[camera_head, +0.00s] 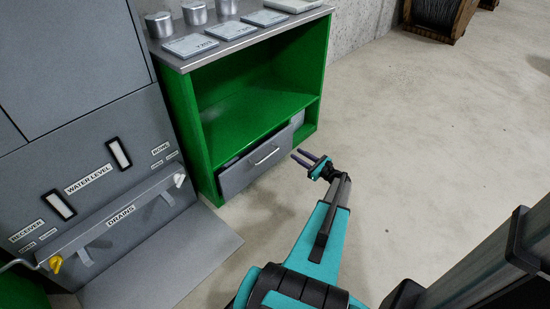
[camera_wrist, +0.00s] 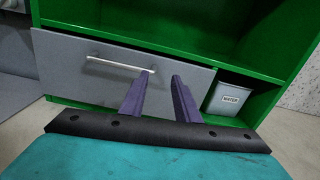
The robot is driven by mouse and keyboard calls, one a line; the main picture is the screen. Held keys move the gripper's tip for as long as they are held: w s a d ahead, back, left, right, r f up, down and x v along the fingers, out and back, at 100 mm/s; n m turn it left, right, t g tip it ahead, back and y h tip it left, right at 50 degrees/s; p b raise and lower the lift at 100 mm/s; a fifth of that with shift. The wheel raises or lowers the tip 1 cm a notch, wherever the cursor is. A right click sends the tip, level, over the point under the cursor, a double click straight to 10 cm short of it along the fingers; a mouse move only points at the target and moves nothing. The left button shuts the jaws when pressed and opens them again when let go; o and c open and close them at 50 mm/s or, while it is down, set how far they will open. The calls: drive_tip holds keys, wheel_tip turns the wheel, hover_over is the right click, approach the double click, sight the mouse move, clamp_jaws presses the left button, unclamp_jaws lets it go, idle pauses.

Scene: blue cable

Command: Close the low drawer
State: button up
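The low drawer (camera_head: 258,164) is grey with a pale bar handle (camera_head: 266,155). It sits at the bottom of a green cabinet (camera_head: 192,130) and stands partly out, its left end further forward in the head view. In the wrist view the drawer front (camera_wrist: 75,72) fills the left and middle, with its handle (camera_wrist: 118,65) near the top. My gripper (camera_head: 303,156) is in front of the drawer's right part, apart from it as seen in the head view. In the wrist view its two fingers (camera_wrist: 162,80) are spread with nothing between them, pointing at the drawer front near the handle's right end.
A box labelled WATER (camera_wrist: 231,97) stands in the open space right of the drawer. Metal cans and plates lie on the cabinet top (camera_head: 185,63). A grey panel with a DRAINS bar (camera_head: 120,216) stands left.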

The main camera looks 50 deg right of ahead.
drive_tip(key=n, duration=0.1)
drive_tip(key=n+g+b, duration=0.2)
drive_tip(key=n+b, duration=1.1)
drive_tip(key=n, duration=0.3)
approach(266, 158)
drive_tip(key=shift+s+r, duration=0.2)
drive_tip(key=shift+s, duration=1.45)
drive_tip(key=shift+w, duration=0.1)
drive_tip(key=shift+w+d+f+b, duration=0.15)
drive_tip(key=shift+w+f+b, duration=0.55)
drive_tip(key=shift+w, duration=1.55)
drive_tip(key=shift+w+d+f+b, duration=0.2)
drive_tip(key=shift+w+b, duration=0.9)
drive_tip(key=shift+w, duration=1.15)
drive_tip(key=shift+w+d+f+b, duration=0.1)
drive_tip(key=shift+w+f+b, duration=0.6)
drive_tip(key=shift+w, duration=1.5)
drive_tip(key=shift+r, duration=0.25)
drive_tip(key=shift+c, duration=0.2)
